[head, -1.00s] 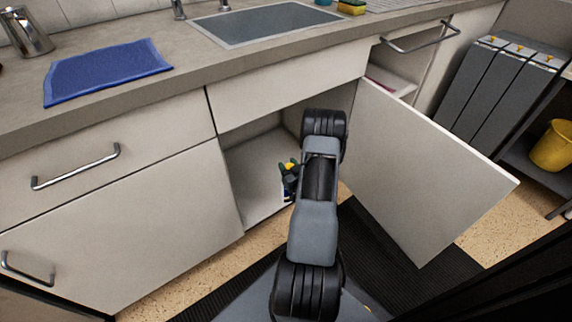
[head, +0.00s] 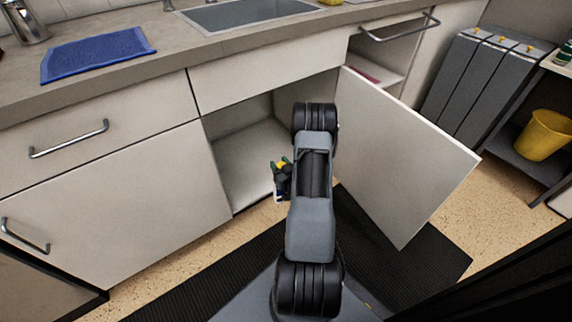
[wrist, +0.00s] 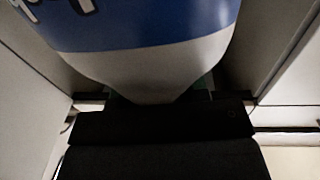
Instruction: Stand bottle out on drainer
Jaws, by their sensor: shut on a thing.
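The bottle (wrist: 150,45) fills the upper wrist view, with a blue and white body. In the head view only a small part shows, with a yellow top (head: 282,164) and a bit of white beside my gripper (head: 283,182). My gripper is shut on the bottle, low at the front opening of the cupboard (head: 245,165) under the sink. My arm hides much of the hold. The drainer is cut off at the top of the head view and cannot be made out clearly.
The cupboard door (head: 405,160) stands open to the right of my arm. The counter edge (head: 120,82) is above. A sink (head: 245,14) and a blue cloth (head: 97,54) are on the counter. A yellow bucket (head: 543,135) is on a shelf at right.

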